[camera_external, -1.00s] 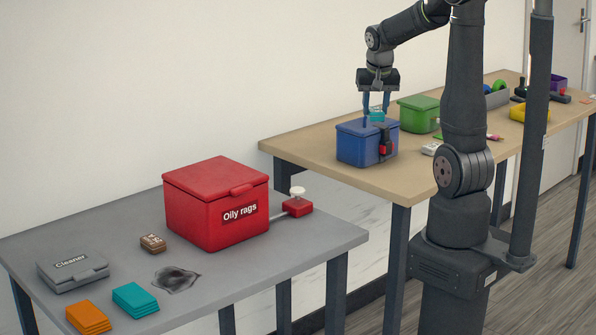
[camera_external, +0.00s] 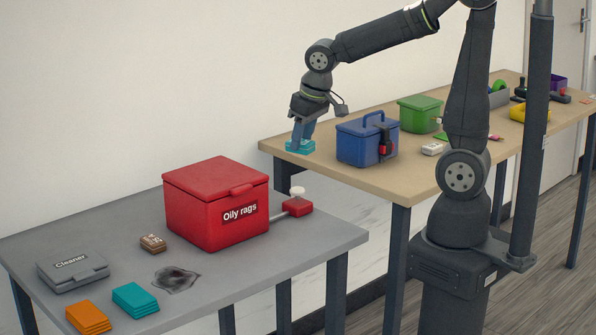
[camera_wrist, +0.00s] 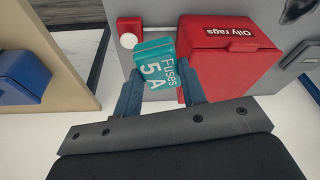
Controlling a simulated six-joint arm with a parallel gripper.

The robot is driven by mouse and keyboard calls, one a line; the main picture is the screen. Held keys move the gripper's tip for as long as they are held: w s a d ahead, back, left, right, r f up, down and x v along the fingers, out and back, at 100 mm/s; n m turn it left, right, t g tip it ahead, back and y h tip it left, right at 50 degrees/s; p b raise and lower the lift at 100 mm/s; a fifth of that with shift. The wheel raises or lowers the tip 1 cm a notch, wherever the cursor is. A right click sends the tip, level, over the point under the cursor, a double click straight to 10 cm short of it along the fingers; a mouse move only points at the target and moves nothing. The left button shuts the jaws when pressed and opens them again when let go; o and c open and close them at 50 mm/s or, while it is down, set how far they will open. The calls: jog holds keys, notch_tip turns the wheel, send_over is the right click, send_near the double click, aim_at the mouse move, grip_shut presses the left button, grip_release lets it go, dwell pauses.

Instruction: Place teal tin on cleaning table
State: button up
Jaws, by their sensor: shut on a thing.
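The teal tin (camera_external: 300,147) is held by my gripper (camera_external: 301,138), above the left end of the tan table. In the wrist view the tin (camera_wrist: 155,68) sits between the two fingers of my gripper (camera_wrist: 160,85) and its label reads "Fuses 5A". My gripper is shut on it. My gripper is to the right of and behind this table in the external view.
A blue box (camera_external: 366,142) stands on the tan table (camera_external: 420,178).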

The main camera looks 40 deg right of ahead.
jog(key=s+a+n, duration=0.1)
jog(key=s+a, duration=0.1)
jog(key=a, duration=0.1)
send_over(266, 254)
jog(key=f, duration=1)
jog(key=s+f, duration=0.1)
jog(key=f, duration=0.4)
jog(key=shift+d+f, duration=0.3)
jog(key=shift+f, duration=0.05)
jog(key=shift+a+f, duration=0.1)
jog(key=shift+f, duration=1.95)
jog(key=shift+f, duration=0.2)
jog(key=o, duration=1)
